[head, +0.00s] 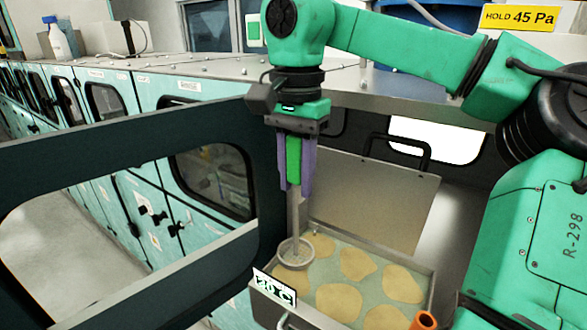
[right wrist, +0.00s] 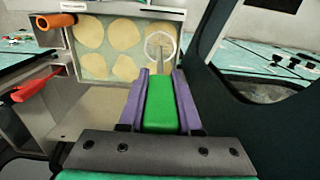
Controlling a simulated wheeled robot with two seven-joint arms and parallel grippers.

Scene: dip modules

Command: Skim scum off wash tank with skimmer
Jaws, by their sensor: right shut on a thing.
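The wash tank (head: 434,283) is an open metal tank of greenish liquid at the lower middle of the head view. Several tan scum patches (head: 359,264) float on it; they also show in the right wrist view (right wrist: 125,67). My right gripper (head: 294,190) points down over the tank's left part, shut on the skimmer's green handle (head: 293,160). The skimmer's round head (head: 296,253) is at the tank's left side, over or at the liquid; I cannot tell whether it touches. The ring also shows in the right wrist view (right wrist: 160,46). My left gripper is not in view.
A raised lid (head: 370,200) with a black handle stands behind the tank. A dark-framed open door (head: 130,145) is close on the left. An orange-ended part (head: 424,320) is at the tank's front right. A label (head: 274,288) marks its front left corner.

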